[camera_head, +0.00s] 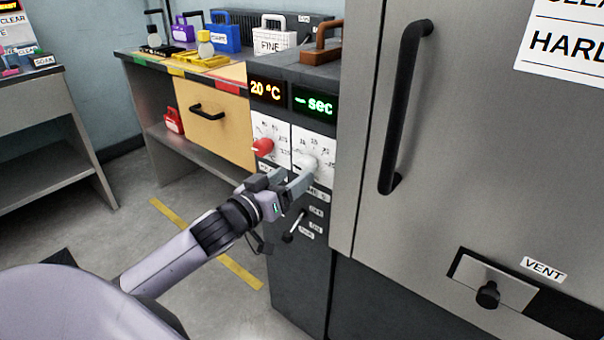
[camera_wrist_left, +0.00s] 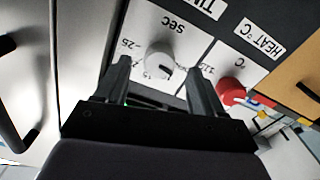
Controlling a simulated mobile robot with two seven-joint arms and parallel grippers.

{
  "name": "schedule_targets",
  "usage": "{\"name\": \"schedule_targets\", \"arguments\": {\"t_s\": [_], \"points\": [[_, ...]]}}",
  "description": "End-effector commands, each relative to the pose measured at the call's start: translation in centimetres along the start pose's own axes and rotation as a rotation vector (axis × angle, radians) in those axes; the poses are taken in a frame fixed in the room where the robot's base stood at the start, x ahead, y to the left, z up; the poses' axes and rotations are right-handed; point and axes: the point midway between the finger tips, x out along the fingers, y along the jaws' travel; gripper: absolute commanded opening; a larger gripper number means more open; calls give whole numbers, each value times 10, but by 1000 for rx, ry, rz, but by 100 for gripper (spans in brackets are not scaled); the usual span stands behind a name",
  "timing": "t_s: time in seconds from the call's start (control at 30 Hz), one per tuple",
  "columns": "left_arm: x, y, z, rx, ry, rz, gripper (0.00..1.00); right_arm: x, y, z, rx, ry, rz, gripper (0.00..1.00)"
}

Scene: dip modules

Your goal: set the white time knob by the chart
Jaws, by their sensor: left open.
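The white time knob (camera_head: 305,163) sits on a white dial plate marked in seconds, on the front of the grey control column. In the left wrist view the white knob (camera_wrist_left: 160,60) shows between and beyond the two fingertips, with a dark pointer mark on it. My left gripper (camera_head: 290,181) is open just in front of and below the knob; its fingers (camera_wrist_left: 158,75) stand apart on either side, and I cannot tell whether they touch it. The green display (camera_head: 314,103) above reads "-- sec". No chart for the time is clearly readable. My right gripper is not in view.
The red heat knob (camera_head: 263,147) is close left of the white knob, under a "20 °C" display (camera_head: 267,90). A small lever switch (camera_head: 293,228) is below. The large door handle (camera_head: 404,105) and vent knob (camera_head: 487,294) stick out at right. A bench (camera_head: 200,140) stands behind left.

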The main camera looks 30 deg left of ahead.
Motion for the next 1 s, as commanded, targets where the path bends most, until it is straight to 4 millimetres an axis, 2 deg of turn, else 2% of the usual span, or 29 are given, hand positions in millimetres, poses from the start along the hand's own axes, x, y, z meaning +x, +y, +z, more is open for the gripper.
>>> {"name": "schedule_targets", "arguments": {"t_s": [0.1,0.3,0.73,0.77,0.9,0.93,1.0], "points": [[15,0,0,2,2,0,69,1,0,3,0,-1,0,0],[31,0,0,1,0,0,69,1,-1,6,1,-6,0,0],[37,0,1,1,-1,0,69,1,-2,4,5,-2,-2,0],[37,0,1,1,-1,0,62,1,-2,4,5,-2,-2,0],[36,0,1,1,-1,0,17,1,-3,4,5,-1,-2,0],[36,0,1,1,-1,0,13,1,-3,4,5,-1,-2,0],[36,0,1,1,-1,0,13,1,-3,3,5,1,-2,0]]}}
